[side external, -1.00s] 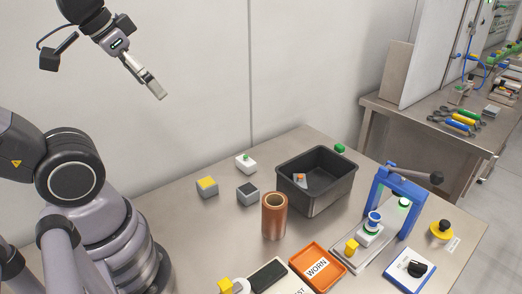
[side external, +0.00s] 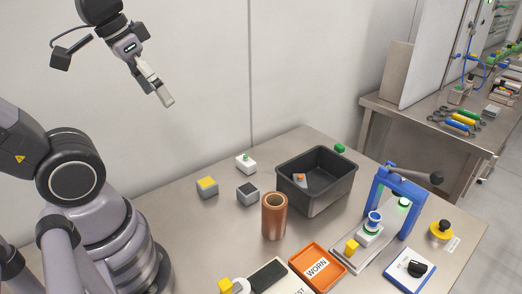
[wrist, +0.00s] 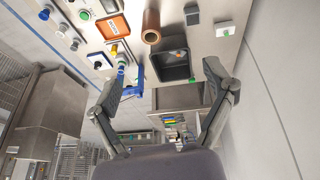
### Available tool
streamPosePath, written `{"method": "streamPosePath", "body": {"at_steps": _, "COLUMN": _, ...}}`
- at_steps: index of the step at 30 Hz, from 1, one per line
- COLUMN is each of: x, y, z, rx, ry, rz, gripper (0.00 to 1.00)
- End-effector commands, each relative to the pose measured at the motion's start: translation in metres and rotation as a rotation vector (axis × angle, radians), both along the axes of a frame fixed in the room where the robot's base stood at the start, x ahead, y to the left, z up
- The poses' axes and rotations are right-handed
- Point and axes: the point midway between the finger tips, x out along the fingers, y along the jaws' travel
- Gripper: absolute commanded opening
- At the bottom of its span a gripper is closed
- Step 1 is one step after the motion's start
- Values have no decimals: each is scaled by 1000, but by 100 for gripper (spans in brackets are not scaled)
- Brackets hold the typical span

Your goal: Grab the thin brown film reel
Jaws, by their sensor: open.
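The film reel (side external: 274,217) is an upright brown hollow cylinder standing on the steel table in front of the dark bin. It also shows in the wrist view (wrist: 151,27), near the top and beyond my fingers. My gripper (side external: 166,97) is high above the table, to the upper left of the reel in the side view. In the wrist view my gripper (wrist: 163,72) has its two fingers spread wide with nothing between them. It is well apart from the reel.
A dark grey bin (side external: 300,194) holding a small part stands behind the reel. An orange WORN tray (side external: 331,278) lies in front. A blue press frame (side external: 381,184) stands to the right. Small grey blocks (side external: 248,196) lie left of the bin. The air around my gripper is clear.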

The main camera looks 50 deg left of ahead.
Motion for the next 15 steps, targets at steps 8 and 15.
{"method": "streamPosePath", "body": {"at_steps": 8, "x": 25, "y": -41, "z": -54, "rx": -383, "ry": 533, "rz": 131, "gripper": 82}}
{"method": "streamPosePath", "body": {"at_steps": 15, "x": 65, "y": -70, "z": -92, "rx": -819, "ry": 893, "rz": 324, "gripper": 82}}
